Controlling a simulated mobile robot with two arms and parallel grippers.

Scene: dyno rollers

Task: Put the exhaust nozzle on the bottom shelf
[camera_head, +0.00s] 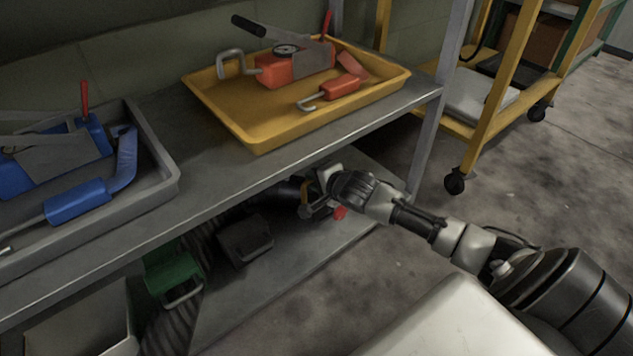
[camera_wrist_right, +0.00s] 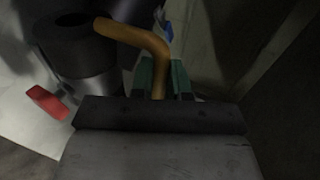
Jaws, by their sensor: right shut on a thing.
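An orange-brown bent tube, which I take for the exhaust nozzle (camera_wrist_right: 142,36), rises between my right gripper's fingers in the wrist view. In the head view only a small orange part of it (camera_head: 305,190) shows beside the gripper. My right gripper (camera_head: 312,207) is shut on it, under the upper shelf and over the bottom shelf (camera_head: 290,258). The gripper also shows in the wrist view (camera_wrist_right: 162,82). Whether the tube touches the bottom shelf, I cannot tell. My left gripper is not in view.
The upper shelf (camera_head: 215,185) overhangs my gripper and carries a yellow tray (camera_head: 262,142) and a grey tray (camera_head: 160,180).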

